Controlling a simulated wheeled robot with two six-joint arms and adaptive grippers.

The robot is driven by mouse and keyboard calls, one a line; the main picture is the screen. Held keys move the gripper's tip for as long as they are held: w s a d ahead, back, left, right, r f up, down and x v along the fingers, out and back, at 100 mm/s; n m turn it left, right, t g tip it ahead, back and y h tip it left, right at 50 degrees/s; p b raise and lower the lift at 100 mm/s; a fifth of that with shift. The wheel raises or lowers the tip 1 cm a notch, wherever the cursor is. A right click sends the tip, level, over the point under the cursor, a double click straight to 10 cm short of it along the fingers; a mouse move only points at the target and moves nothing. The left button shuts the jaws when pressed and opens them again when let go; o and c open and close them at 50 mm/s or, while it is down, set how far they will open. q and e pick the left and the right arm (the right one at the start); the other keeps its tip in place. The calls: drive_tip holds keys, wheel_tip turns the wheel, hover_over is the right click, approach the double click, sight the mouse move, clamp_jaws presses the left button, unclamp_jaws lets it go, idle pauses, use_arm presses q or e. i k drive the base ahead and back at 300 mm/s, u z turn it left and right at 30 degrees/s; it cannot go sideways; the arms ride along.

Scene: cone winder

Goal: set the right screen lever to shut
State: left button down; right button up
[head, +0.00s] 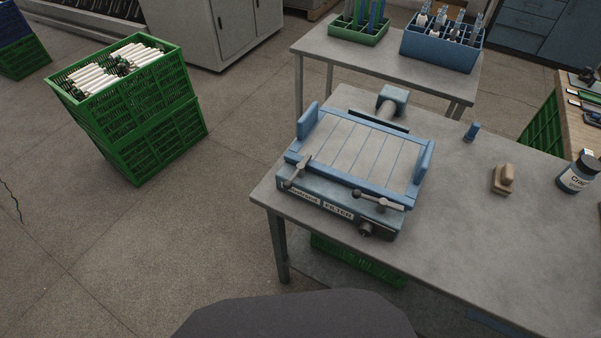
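The filter device (352,165) sits on the grey table. It has a blue frame around a pale, slatted top, and a label with the word "FILTER" on its front. The right screen lever (377,199) is at the front right of the frame. Its bar lies mostly crosswise, along the front edge, with a dark knob at its end. The left screen lever (297,172) is at the front left and is turned at a different angle, slanting toward the front. Neither of my grippers shows in the head view.
On the table (455,240) are a small blue object (472,132), a wooden-looking block (503,180) and a labelled jar (578,174). Green crates (135,110) stand on the floor at left. A back table holds a blue rack (441,48). The table's front right is clear.

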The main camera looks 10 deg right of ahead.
sight(382, 203)
drive_tip(key=u, duration=0.75)
drive_tip(key=k, duration=1.15)
drive_tip(key=z, duration=2)
drive_tip(key=i, duration=0.5)
drive_tip(key=u, duration=0.05)
